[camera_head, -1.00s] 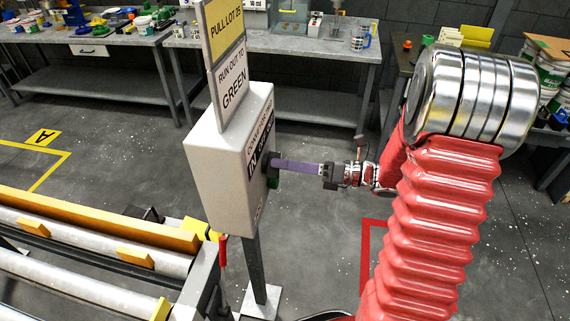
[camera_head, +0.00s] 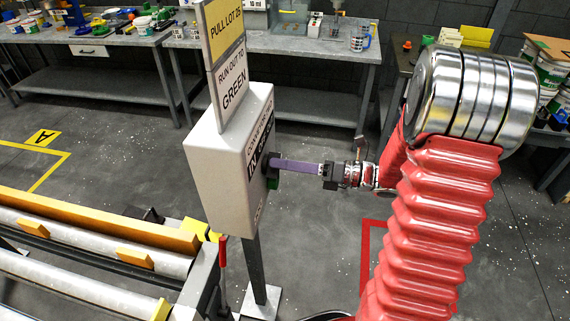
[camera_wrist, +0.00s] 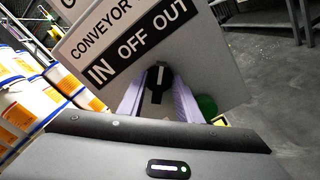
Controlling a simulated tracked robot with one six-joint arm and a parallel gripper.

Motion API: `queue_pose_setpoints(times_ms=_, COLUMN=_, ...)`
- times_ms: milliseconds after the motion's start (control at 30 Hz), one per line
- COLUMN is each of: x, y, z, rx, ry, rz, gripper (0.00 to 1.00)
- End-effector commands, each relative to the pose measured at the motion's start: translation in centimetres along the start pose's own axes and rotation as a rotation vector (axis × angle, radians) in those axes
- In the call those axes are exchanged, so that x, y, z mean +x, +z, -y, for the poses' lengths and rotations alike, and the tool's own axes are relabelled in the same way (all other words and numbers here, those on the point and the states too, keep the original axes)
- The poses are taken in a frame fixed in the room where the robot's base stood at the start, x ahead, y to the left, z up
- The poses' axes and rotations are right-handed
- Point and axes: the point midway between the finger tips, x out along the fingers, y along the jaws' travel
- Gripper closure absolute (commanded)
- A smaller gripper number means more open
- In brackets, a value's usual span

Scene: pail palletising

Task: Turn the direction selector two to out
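The direction selector (camera_wrist: 157,84) is a black knob with a white pointer line, on the panel face under the label strip IN, OFF, OUT (camera_wrist: 138,44). In the wrist view its pointer stands upright in the picture while the panel is tilted, so it aims toward the OUT end. My gripper (camera_wrist: 158,92) has its two purple fingers on either side of the knob, shut close on it. In the head view my gripper (camera_head: 281,165) reaches the panel's right-hand face from the right; the fingers hide part of the knob there.
The grey control box (camera_head: 222,180) stands on a post, with signs (camera_head: 232,85) above it. A green button (camera_wrist: 207,104) sits right of the knob. A roller conveyor (camera_head: 95,245) lies at left. Benches (camera_head: 285,42) stand behind; bare floor lies between.

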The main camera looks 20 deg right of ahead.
Motion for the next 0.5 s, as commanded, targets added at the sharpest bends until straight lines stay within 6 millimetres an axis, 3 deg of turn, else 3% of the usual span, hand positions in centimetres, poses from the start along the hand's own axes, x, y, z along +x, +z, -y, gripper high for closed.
queue_pose_setpoints(times_ms=267, x=-0.9, y=0.0, z=0.0, rx=0.000, ry=0.000, rz=0.000, gripper=0.69)
queue_pose_setpoints(times_ms=500, x=-3.9, y=0.0, z=0.1, rx=0.000, ry=-0.002, rz=0.003, gripper=0.69)
